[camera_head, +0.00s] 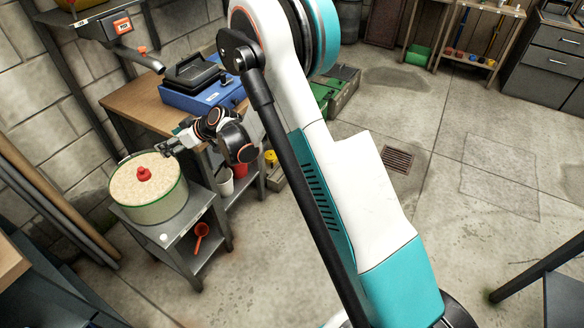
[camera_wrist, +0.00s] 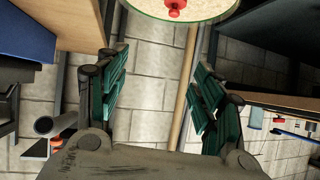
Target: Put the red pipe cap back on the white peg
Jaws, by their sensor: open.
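The red pipe cap (camera_head: 143,174) sits on the pale granular fill of a round, green-rimmed tub (camera_head: 160,211). It also shows at the top of the wrist view (camera_wrist: 176,10). My gripper (camera_head: 168,148) is open and empty, to the upper right of the cap near the tub's far rim. In the wrist view my gripper's two green fingers (camera_wrist: 160,90) are spread apart, with the cap beyond them and apart from them. A small white spot, perhaps the white peg (camera_head: 164,237), is on the cart top in front of the tub; its shape is too small to make out.
The tub stands on a grey cart (camera_head: 184,232) with an orange-red scoop (camera_head: 201,236) on its lower shelf. A wooden bench (camera_head: 135,104) with a blue device (camera_head: 205,92) stands behind. A wall-mounted unit (camera_head: 123,26) hangs at upper left. The floor to the right is mostly clear.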

